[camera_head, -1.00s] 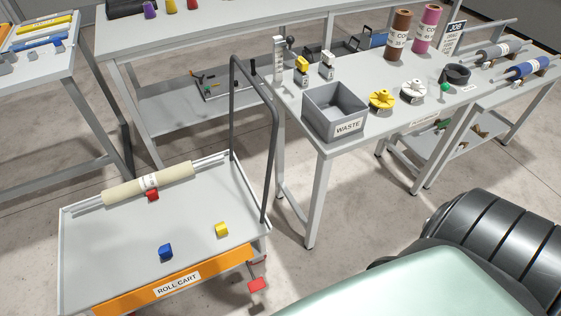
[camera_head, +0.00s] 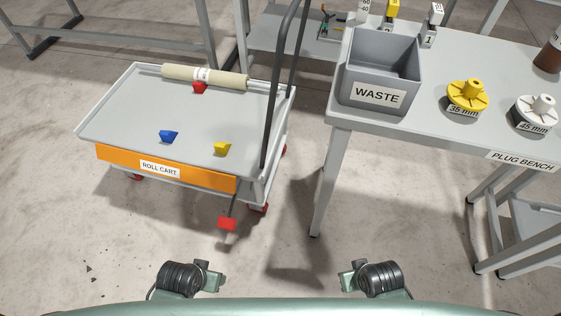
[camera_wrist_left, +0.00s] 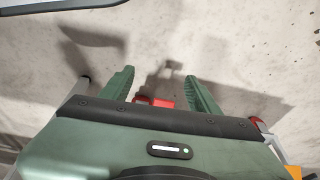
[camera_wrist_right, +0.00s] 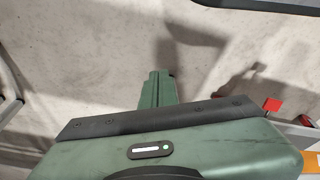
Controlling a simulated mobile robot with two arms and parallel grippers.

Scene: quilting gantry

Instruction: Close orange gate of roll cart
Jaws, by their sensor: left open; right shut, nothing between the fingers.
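The roll cart (camera_head: 230,110) stands at left in the head view. Its orange gate (camera_head: 210,180), labelled ROLL CART, runs along the near edge. The tray floor shows right up to the gate's top edge, and the gate seems to hang down from there. A red pedal (camera_head: 227,224) sits low below the gate's right end. My left gripper (camera_wrist_left: 160,85) is open and empty over the floor; a red part (camera_wrist_left: 155,102) shows between its fingers, farther off. My right gripper (camera_wrist_right: 158,76) is shut and empty. Both are apart from the gate; orange shows at the right wrist view's edge (camera_wrist_right: 312,160).
A cream roll (camera_head: 228,79) and red, blue (camera_head: 168,136) and yellow (camera_head: 222,149) wedges lie on the cart. The dark handle rises at its right. The plug bench (camera_head: 440,130) with a grey waste bin (camera_head: 378,95) stands right. Floor before the cart is clear.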

